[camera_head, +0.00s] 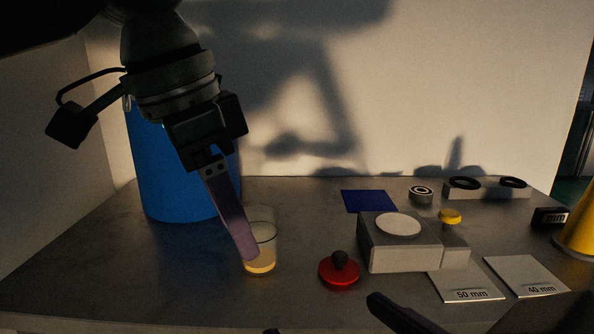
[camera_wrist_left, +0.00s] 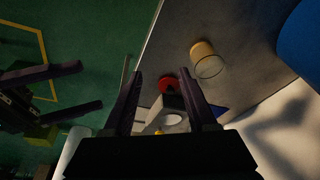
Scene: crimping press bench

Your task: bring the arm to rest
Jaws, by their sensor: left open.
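My left gripper (camera_head: 246,252) hangs down from the upper left, its purple-lit fingers passing in front of a clear cup (camera_head: 264,248) with a yellowish bottom. In the left wrist view its fingers (camera_wrist_left: 162,78) are spread with nothing held between them. The cup (camera_wrist_left: 208,62) shows there off to the right of the fingers, apart from them. My right gripper (camera_wrist_left: 90,86) shows at the left of the wrist view, its two dark fingers spread and empty. In the head view only dark parts of it show along the bottom edge.
On the bench stand a blue bin (camera_head: 170,170), a red knob (camera_head: 339,271), a grey block with a white disc (camera_head: 392,248), a yellow button (camera_head: 450,216), a blue square (camera_head: 369,201), a ring holder (camera_head: 487,190), and 50 mm (camera_head: 452,285) and 40 mm (camera_head: 526,272) plates. The front left is bare.

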